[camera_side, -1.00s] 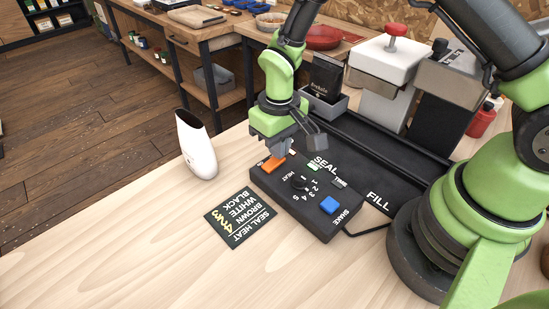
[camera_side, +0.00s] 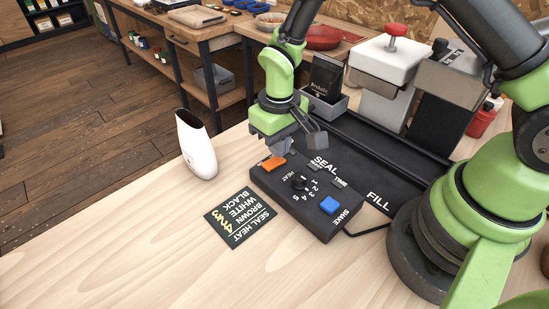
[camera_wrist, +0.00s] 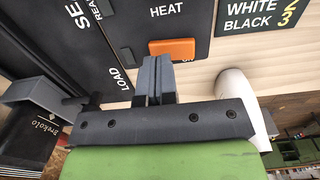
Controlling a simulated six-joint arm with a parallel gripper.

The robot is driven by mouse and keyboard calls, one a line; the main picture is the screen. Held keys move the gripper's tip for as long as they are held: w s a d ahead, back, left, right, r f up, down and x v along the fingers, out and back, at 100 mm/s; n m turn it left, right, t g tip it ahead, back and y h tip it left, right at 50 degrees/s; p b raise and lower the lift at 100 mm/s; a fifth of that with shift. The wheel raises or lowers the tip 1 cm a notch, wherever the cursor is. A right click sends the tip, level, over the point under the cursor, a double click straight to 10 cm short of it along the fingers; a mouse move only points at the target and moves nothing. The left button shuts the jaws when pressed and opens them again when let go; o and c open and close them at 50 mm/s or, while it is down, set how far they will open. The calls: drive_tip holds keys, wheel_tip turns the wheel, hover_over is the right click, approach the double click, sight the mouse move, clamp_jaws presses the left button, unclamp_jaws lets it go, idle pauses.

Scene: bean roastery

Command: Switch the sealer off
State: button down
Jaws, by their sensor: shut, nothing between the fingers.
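The sealer's black control box (camera_side: 305,199) lies on the wooden bench. Its orange rocker switch (camera_side: 273,163) is at the far left corner; it also shows in the wrist view (camera_wrist: 172,48). A small lamp (camera_side: 314,167) near the SEAL lettering looks grey and unlit. My gripper (camera_side: 277,152) is shut and empty, fingertips down, just above and beside the orange switch. In the wrist view the closed fingertips (camera_wrist: 154,62) are close to the switch's near edge; I cannot tell whether they touch it.
The box also carries a HEAT dial (camera_side: 299,184) and a blue SHAKE button (camera_side: 329,205). A seal heat card (camera_side: 239,217) lies in front. A white vase-like object (camera_side: 197,145) stands to the left, and a dark bag (camera_side: 325,77) stands in a grey bin behind.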

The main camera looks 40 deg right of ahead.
drive_tip(key=shift+r, duration=2.85)
drive_tip(key=shift+r, duration=0.25)
drive_tip(key=s+d+r+m+t+y, duration=0.1)
drive_tip(key=s+r+t, duration=0.15)
drive_tip(key=r, duration=0.45)
drive_tip(key=s+d+r+m+t, duration=0.1)
drive_tip(key=s+d+r, duration=0.15)
drive_tip(key=r, duration=0.35)
drive_tip(key=s+r+m+t+y, duration=0.1)
drive_tip(key=s+r, duration=0.5)
drive_tip(key=s, duration=0.6)
drive_tip(key=shift+s+d+r+m+t, duration=0.2)
drive_tip(key=shift+d+m+t, duration=0.25)
drive_tip(key=shift+t, duration=0.9)
drive_tip(key=shift+a, duration=0.1)
